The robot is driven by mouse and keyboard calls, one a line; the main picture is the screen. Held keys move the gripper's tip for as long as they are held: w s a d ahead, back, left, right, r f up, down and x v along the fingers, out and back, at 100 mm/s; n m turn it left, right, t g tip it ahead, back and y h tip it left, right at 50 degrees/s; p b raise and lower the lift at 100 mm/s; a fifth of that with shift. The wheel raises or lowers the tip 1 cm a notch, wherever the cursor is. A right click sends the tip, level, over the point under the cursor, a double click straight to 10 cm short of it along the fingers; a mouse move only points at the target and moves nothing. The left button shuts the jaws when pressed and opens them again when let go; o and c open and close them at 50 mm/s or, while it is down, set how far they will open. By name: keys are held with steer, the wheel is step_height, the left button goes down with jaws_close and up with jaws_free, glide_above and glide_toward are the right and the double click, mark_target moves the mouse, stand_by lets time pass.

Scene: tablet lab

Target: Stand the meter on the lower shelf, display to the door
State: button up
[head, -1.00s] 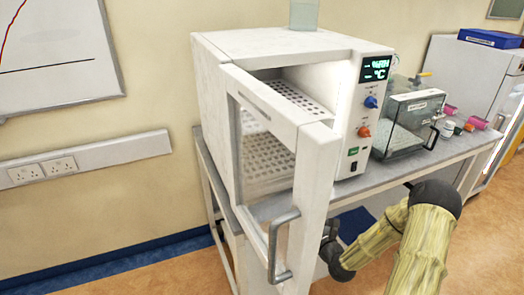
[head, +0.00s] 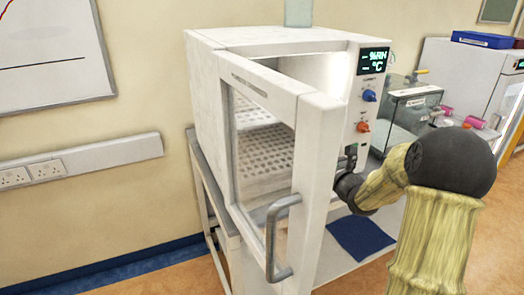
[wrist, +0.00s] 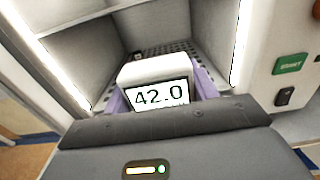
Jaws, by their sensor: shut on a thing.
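The meter (wrist: 155,72) shows in the wrist view as a white block. Its display (wrist: 158,95) reads 42.0 and faces back toward my wrist camera. My gripper (wrist: 160,84) is shut on the meter, with purple pieces on both sides of it. The meter is at the chamber's opening, with a perforated shelf (wrist: 180,47) behind it; I cannot tell whether it touches the shelf. In the head view the lower shelf (head: 265,155) shows through the open door (head: 315,190), which hides the meter and most of my gripper.
The door with its grey handle (head: 272,235) stands open left of my arm. The control panel (head: 368,105) is close on the right. A clear box (head: 410,105) and pink-capped bottles (head: 470,121) stand farther right on the bench. A glass vessel (head: 298,12) is on top.

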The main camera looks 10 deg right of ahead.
steer(key=shift+w, duration=0.1)
steer(key=f+p+x, duration=0.1)
steer(key=x, duration=0.5)
steer(key=f+p+x, duration=0.1)
steer(key=p+x, duration=0.1)
steer(key=x, duration=0.5)
steer(key=f+p+x, duration=0.1)
steer(key=p+x, duration=0.1)
steer(key=x, duration=0.4)
steer(key=shift+w+a, duration=0.1)
steer(key=shift+w, duration=0.1)
steer(key=shift+f, duration=0.15)
step_height(320, 180, down, 3)
steer(key=shift+f+p, duration=0.1)
steer(key=shift+p, duration=0.45)
steer(key=shift+w+f, duration=0.15)
steer(key=shift+w, duration=0.05)
steer(key=shift+f, duration=0.1)
steer(key=shift+f, duration=0.2)
